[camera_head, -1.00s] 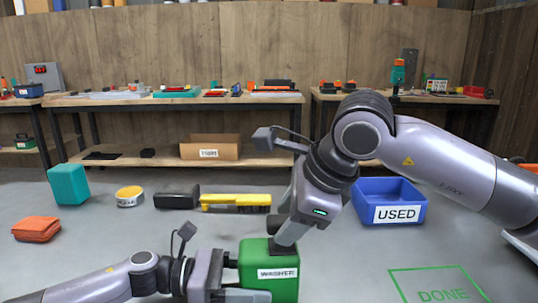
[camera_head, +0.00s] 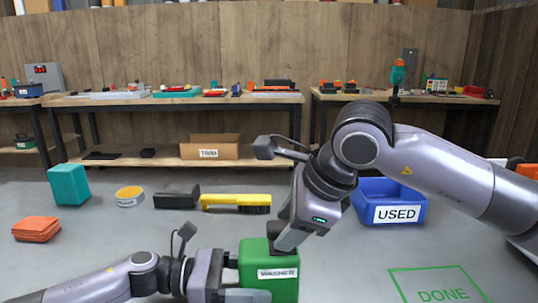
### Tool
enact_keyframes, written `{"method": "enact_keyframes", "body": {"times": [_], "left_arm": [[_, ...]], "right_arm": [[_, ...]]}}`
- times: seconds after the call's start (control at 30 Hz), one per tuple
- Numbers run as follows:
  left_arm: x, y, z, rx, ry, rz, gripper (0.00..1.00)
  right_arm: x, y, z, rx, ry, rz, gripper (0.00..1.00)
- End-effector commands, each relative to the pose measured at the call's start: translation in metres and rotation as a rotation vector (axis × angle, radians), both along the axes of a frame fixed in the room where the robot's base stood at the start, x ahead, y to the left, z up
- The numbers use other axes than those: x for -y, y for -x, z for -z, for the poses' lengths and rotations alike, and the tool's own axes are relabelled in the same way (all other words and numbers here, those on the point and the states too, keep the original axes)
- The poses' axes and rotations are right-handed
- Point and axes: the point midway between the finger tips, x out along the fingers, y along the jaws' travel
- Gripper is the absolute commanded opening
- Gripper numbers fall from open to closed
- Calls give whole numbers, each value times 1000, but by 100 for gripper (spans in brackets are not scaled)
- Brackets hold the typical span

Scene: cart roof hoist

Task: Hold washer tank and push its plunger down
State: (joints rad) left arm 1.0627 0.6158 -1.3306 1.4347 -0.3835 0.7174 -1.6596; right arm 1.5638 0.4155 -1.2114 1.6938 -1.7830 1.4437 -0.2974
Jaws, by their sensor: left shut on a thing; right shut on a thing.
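The green washer tank (camera_head: 267,259), with a white "WASHER" label, stands upright low in the middle of the head view. My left gripper (camera_head: 236,276) comes in from the left and is shut on the tank's left side. My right gripper (camera_head: 284,239) reaches down from the upper right and is shut at the top of the tank. The dark plunger (camera_head: 272,225) shows only in part beside its fingers. The rest of it is hidden, so I cannot tell how far it stands out.
A blue "USED" bin (camera_head: 372,190) stands right of the tank. A yellow brush (camera_head: 225,200), black box (camera_head: 175,197), yellow tin (camera_head: 129,196), teal box (camera_head: 68,184) and orange cloths (camera_head: 36,228) lie behind and left.

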Motion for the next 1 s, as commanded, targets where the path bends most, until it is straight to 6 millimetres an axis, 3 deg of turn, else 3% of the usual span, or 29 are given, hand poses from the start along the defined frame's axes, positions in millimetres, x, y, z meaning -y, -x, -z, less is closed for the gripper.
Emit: {"method": "enact_keyframes", "body": {"times": [0.1, 0.13, 0.2, 0.53, 1.0], "left_arm": [[2, 3, 0, 1, 2, 10, 46], [2, 3, 0, 1, 2, 10, 46], [2, 3, 0, 1, 2, 9, 46], [0, 1, 0, 0, 1, 2, 46], [0, 0, 0, 0, 0, -1, 46]], "right_arm": [[2, -2, 3, 1, 1, 10, 22], [2, -3, 3, 1, 1, 10, 53], [2, -2, 3, 2, 1, 8, 70], [2, 0, -1, 2, 0, 3, 70], [18, 17, -40, 1, 0, 2, 70]]}}
